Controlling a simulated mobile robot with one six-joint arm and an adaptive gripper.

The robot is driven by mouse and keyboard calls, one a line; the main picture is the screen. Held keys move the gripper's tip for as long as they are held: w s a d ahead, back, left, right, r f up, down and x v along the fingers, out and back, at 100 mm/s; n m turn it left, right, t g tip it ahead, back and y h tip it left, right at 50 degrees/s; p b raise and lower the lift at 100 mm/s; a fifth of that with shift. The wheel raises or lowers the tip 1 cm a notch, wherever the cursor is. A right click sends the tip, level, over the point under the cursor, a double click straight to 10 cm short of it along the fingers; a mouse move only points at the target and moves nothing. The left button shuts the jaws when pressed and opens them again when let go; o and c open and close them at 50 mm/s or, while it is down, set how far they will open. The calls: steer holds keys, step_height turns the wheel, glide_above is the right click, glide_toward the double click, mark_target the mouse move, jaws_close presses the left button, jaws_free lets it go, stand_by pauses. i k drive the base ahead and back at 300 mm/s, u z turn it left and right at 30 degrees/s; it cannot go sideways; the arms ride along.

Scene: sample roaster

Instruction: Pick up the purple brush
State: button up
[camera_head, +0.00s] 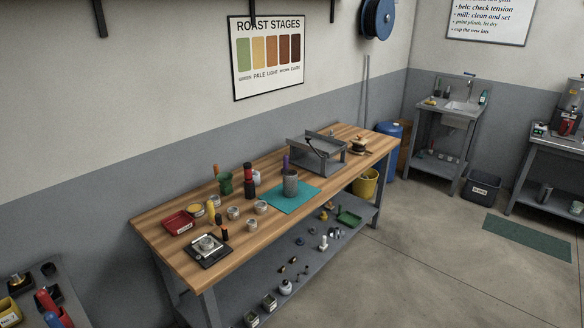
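A thin purple handle (286,161), which looks like the purple brush, stands upright at the wooden workbench (240,262). Its lower part is hidden in or behind a dark grey cup (290,185); I cannot tell which for sure. The bristles do not show. The cup stands on a teal mat (306,191) near the middle of the bench. My gripper is not in view.
A grey metal frame (334,161) stands just right of the cup. A red-and-black grinder-like object (249,182) and several small tins stand to its left. A yellow bucket (366,184) is by the bench's right end. The floor in front (430,260) is clear.

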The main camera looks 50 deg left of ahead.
mark_target(286, 157)
steer(key=i, duration=1.4)
steer(key=u, duration=3.1)
